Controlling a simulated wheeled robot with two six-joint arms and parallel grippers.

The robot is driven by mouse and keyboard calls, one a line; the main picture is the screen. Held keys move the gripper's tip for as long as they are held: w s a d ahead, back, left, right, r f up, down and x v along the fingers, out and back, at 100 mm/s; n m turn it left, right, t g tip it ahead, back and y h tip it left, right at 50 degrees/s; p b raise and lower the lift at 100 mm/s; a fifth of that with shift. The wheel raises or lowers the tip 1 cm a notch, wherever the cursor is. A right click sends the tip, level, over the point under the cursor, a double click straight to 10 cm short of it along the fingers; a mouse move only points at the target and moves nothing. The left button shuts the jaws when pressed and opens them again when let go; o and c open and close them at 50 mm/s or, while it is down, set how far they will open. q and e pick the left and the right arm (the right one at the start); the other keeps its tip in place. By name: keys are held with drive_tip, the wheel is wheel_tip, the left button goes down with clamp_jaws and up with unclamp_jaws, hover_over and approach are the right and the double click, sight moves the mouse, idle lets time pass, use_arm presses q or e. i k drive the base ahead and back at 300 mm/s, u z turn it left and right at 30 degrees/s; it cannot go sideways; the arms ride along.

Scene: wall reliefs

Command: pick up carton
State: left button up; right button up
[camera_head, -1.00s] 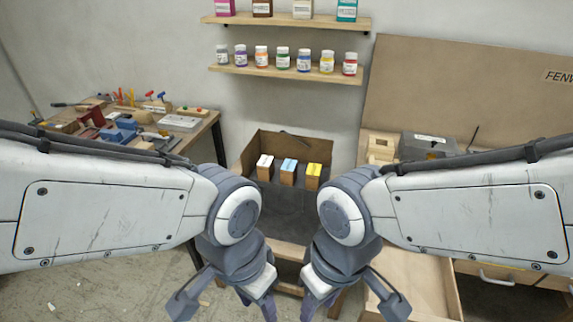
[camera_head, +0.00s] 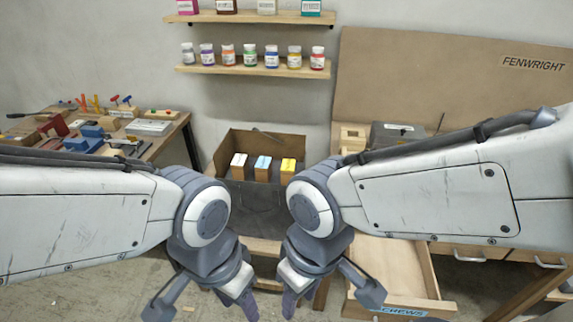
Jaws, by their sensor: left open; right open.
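Three small cartons stand in a row inside an open box on the table ahead. The left carton (camera_head: 238,167) has a white top, the middle carton (camera_head: 263,170) a light blue top, and the right carton (camera_head: 288,169) a yellow top. My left gripper (camera_head: 205,308) is open and low in front of the box, clear of the cartons. My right gripper (camera_head: 325,300) is open and low to its right, also clear of them. The lower ends of both grippers are near the bottom edge of the view. The box's front part is partly hidden by my arms.
The cardboard box (camera_head: 262,140) has a raised back wall. A tool bench (camera_head: 170,142) stands at left. An open drawer (camera_head: 395,272) juts out at right. Shelves with jars (camera_head: 250,70) hang on the wall above. A grey case (camera_head: 398,135) sits on the right bench.

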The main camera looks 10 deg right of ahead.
sight(263, 167)
drive_tip(key=u, duration=1.75)
drive_tip(key=i, duration=1.55)
drive_tip(key=z, duration=1.75)
drive_tip(key=i, duration=0.5)
drive_tip(key=z, duration=0.05)
